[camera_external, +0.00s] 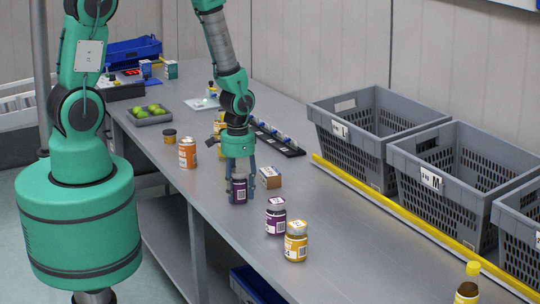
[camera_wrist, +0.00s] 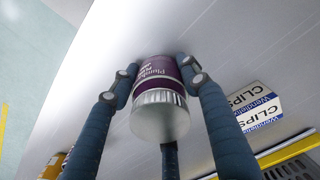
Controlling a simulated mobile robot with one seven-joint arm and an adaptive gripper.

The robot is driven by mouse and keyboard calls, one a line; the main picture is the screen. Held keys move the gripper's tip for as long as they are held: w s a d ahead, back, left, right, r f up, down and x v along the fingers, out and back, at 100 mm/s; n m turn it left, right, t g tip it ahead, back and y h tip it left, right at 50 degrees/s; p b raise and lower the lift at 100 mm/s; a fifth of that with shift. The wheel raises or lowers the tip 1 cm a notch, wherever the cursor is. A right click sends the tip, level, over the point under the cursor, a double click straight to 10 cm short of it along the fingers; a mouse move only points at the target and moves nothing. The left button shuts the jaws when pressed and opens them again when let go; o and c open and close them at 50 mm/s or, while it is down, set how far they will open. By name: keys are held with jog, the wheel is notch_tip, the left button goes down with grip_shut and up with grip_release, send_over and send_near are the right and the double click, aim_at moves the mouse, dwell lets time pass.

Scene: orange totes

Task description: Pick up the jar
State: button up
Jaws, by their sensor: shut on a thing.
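A purple-labelled jar (camera_external: 239,190) stands upright on the grey bench in the external view, between the fingers of my gripper (camera_external: 240,178). In the wrist view the jar (camera_wrist: 160,95) shows its pale ridged lid toward the camera and a purple label. The fingers of my gripper (camera_wrist: 160,82) are shut on the jar from both sides, and a third finger shows below the lid. A gap between the jar's base and the bench cannot be made out.
A second purple jar (camera_external: 276,216) and a yellow-labelled jar (camera_external: 296,241) stand to the front right. A small clips box (camera_external: 270,177) lies just right of my gripper. An orange can (camera_external: 187,153) stands left. Grey crates (camera_external: 420,178) line the right side behind a yellow rail (camera_external: 400,220).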

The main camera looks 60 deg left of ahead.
aim_at(239, 170)
jog(key=shift+r, duration=0.85)
notch_tip(239, 170, up, 2)
jog(key=shift+w+r, duration=0.1)
jog(key=s+d+r, duration=0.1)
jog(key=s, duration=1.5)
jog(key=shift+d, duration=0.4)
jog(key=w+d+r+n+b, duration=0.1)
jog(key=w+d, duration=0.4)
jog(key=w, duration=0.3)
jog(key=w+d+r+b, duration=0.1)
jog(key=w+d+r, duration=0.1)
jog(key=w+d, duration=0.4)
jog(key=w+d+r+n+b, duration=0.1)
jog(key=w+d, duration=0.5)
jog(key=w, duration=0.6)
jog(key=shift+r+n, duration=0.3)
jog(key=shift+r, duration=0.4)
jog(key=shift+d, duration=0.1)
